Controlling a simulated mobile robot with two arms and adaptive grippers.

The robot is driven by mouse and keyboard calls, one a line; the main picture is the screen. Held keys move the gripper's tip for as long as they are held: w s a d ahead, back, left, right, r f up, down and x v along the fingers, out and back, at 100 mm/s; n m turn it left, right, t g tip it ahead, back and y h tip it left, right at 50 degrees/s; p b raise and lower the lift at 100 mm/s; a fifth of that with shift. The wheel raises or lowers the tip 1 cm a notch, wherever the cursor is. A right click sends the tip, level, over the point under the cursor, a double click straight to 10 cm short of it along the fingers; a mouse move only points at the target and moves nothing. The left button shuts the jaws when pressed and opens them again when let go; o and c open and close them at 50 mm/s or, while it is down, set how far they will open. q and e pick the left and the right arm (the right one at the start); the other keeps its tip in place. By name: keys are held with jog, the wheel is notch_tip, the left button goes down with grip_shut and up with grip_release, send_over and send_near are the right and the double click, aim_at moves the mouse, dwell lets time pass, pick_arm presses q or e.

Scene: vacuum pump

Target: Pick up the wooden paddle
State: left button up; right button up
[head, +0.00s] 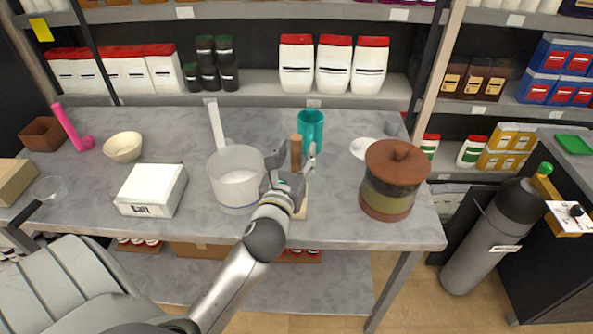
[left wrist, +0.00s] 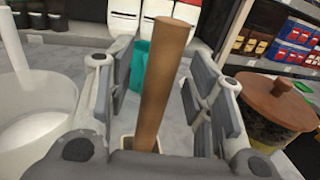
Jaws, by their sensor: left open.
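The wooden paddle (head: 296,148) is a plain brown upright stick on the grey table, right of the white pot. In the left wrist view the paddle (left wrist: 163,75) stands between the two fingers of my left gripper (left wrist: 168,92), leaning slightly, with gaps visible on both sides. Its lower end goes down into a small light-rimmed holder (left wrist: 128,146), mostly hidden by the gripper. In the head view my left gripper (head: 291,168) is open around the paddle. My right gripper is not in view.
The white pot (head: 237,187) with a long handle is close left of the gripper. A teal cup (head: 311,130) stands just behind. A brown lidded jar (head: 388,199) is to the right, a white box (head: 150,203) to the left. Shelves line the back.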

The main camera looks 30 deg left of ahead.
pick_arm(q)
jog(key=shift+w+a, duration=0.2)
jog(key=shift+w, duration=0.2)
jog(key=shift+s, duration=0.1)
jog(key=shift+c, duration=1.1)
jog(key=c, duration=0.7)
grip_shut()
